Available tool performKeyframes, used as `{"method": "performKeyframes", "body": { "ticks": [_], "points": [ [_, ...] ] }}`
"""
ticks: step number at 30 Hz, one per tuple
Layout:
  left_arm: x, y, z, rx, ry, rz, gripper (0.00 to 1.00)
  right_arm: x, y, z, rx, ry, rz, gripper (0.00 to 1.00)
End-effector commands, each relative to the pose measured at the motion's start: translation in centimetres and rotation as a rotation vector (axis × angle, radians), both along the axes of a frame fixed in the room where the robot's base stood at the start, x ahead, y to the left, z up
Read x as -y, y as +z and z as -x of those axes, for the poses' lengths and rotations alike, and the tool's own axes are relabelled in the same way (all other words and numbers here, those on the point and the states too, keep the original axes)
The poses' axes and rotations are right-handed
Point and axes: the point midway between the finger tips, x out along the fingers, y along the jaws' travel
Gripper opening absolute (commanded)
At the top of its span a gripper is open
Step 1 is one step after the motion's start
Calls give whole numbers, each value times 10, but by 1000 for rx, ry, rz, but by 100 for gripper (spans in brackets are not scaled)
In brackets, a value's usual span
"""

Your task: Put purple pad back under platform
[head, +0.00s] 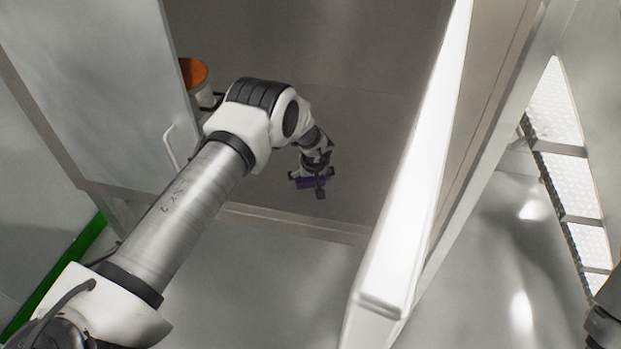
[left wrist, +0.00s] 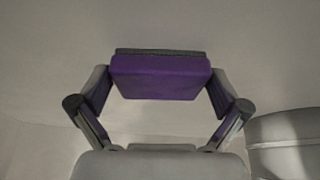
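My left gripper (head: 312,181) is inside an open enclosure, with its fingers closed on the purple pad (head: 305,183). In the left wrist view the pad (left wrist: 160,78) is a purple block with a grey strip along its far edge, and a finger of the left gripper (left wrist: 160,88) presses on each side of it. The pad appears held above or close to the grey floor; I cannot tell whether it touches. A metal structure with tread-plate panels (head: 569,185) stands at the far right; I cannot tell if it is the platform. A dark piece at the lower right edge may be my right gripper.
A grey door panel with a handle (head: 172,146) stands left of my arm, and a bright white-edged door (head: 415,170) stands right of it. A container with an orange top (head: 193,72) is behind the left panel. A low sill (head: 290,226) crosses the opening.

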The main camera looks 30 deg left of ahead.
Motion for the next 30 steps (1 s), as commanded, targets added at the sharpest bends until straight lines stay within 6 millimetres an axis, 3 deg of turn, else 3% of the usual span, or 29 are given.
{"method": "performKeyframes", "body": {
  "ticks": [6,10,21,25,30],
  "points": [
    [0,1,0,0,0,0,100,0,1,0,0,0,0,40],
    [2,13,1,1,-1,0,100,0,6,0,0,0,0,40],
    [22,96,28,1,-1,0,100,0,31,0,0,0,0,40],
    [27,112,35,0,-1,0,100,0,35,0,0,0,0,40],
    [28,115,37,0,0,0,100,0,35,0,0,0,0,40]
  ]
}}
